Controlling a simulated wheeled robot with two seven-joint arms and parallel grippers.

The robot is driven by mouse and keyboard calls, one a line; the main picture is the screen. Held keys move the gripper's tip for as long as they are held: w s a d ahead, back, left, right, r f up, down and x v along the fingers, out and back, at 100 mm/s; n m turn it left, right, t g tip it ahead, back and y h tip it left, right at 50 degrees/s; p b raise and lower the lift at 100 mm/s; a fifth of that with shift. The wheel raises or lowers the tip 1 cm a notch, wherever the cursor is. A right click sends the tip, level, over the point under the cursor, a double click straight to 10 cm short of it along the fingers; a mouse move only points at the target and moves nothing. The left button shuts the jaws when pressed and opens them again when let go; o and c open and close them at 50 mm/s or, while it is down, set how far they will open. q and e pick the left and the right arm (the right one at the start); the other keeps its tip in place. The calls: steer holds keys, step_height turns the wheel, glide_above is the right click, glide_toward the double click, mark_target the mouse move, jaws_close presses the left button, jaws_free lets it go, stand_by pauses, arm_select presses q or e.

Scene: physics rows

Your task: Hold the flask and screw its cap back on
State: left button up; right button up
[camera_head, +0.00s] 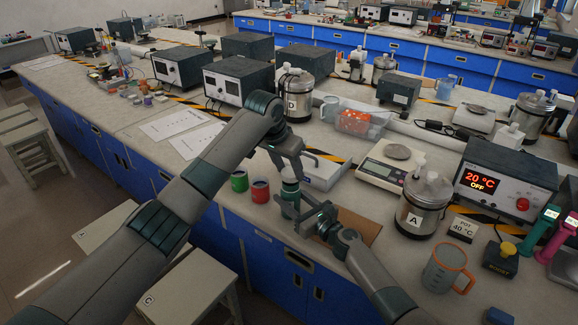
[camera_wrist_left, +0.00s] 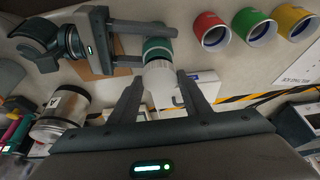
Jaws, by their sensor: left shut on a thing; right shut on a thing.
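The flask (camera_head: 289,195) is a teal-green cylinder standing at the front edge of the bench; its green body also shows in the left wrist view (camera_wrist_left: 158,48). A pale, whitish top part (camera_wrist_left: 160,76), which looks like the cap, is in line with the body. My left gripper (camera_head: 289,172) is above the flask, shut on this pale part. My right gripper (camera_head: 303,213) comes from the right and is shut on the green body lower down. The fingers hide part of the flask, and I cannot tell whether the cap's thread is engaged.
A red cup (camera_head: 260,190) and a green cup (camera_head: 239,181) stand just left of the flask; a yellow cup (camera_wrist_left: 299,22) shows in the wrist view. A scale (camera_head: 385,170), steel pot A (camera_head: 416,215) and a clear mug (camera_head: 442,268) stand to the right.

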mark_target(286, 172)
stand_by(0.5)
arm_select(q)
steer(key=shift+f, duration=0.9)
steer(key=shift+f, duration=0.55)
stand_by(0.4)
arm_select(e)
jaws_close()
arm_select(q)
steer(key=m, duration=0.2)
steer(key=m+g+h, duration=0.1)
steer(key=m, duration=0.2)
steer(key=shift+w+a+g, duration=0.15)
steer(key=shift+w+g, duration=0.05)
steer(key=shift+g, duration=0.1)
steer(key=m+g, duration=0.1)
steer(key=m, duration=0.2)
steer(key=shift+w, duration=0.2)
steer(key=shift+m+g+h, duration=0.3)
steer(key=shift+m+g, duration=0.2)
steer(key=shift+m, duration=0.6)
steer(key=shift+a, duration=0.1)
steer(key=o, duration=1.1)
